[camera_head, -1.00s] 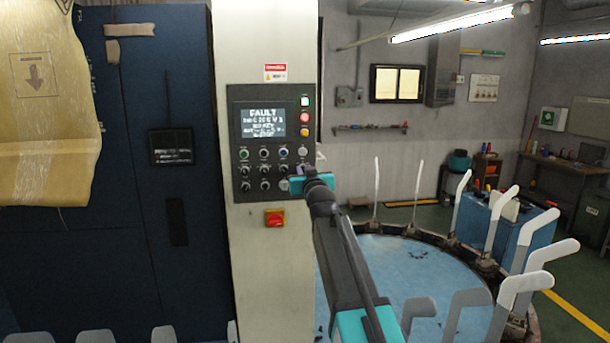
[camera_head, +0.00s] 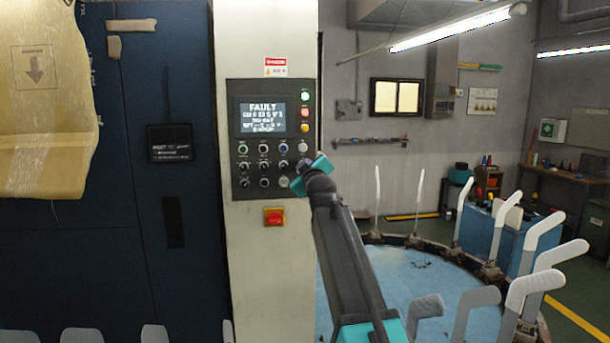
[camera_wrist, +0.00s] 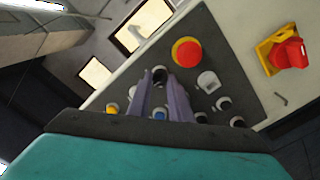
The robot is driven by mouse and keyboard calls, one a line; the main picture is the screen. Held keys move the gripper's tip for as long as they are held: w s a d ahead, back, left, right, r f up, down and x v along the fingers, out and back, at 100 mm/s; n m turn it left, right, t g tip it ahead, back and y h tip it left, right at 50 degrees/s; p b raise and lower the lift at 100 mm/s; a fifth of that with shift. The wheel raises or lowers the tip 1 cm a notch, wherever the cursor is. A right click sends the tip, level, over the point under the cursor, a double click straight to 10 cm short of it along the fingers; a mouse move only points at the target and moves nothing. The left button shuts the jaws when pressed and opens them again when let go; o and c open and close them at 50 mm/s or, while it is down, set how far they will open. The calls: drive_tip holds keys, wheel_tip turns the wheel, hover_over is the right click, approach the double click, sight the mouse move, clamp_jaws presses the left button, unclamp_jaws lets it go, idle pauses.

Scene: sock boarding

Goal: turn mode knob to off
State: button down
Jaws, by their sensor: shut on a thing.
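The dark control panel (camera_head: 270,87) is on the pale machine column, with a lit screen (camera_head: 264,117) reading FAULT and rows of knobs and buttons below. My gripper (camera_head: 304,164) is at the panel's lower right edge, its teal body tilted. In the wrist view, my gripper's two purple-grey fingers (camera_wrist: 163,92) are shut on a black knob (camera_wrist: 159,74). The knob's label and pointer cannot be read, and the fingers hide part of it. In the head view the gripper's body hides this knob.
A red round button (camera_wrist: 186,52) and a white knob (camera_wrist: 208,82) sit close beside the fingers. A red-and-yellow switch (camera_head: 274,217) is below the panel. Pale sock forms (camera_head: 535,287) ring a blue round table (camera_head: 405,275) at right.

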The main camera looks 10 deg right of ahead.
drive_tip(key=shift+n, duration=0.4)
drive_tip(key=c, duration=1.6)
unclamp_jaws()
drive_tip(key=shift+s, duration=0.1)
drive_tip(key=shift+s+b, duration=2.2)
drive_tip(key=shift+s, duration=4.65)
drive_tip(key=shift+f, duration=0.15)
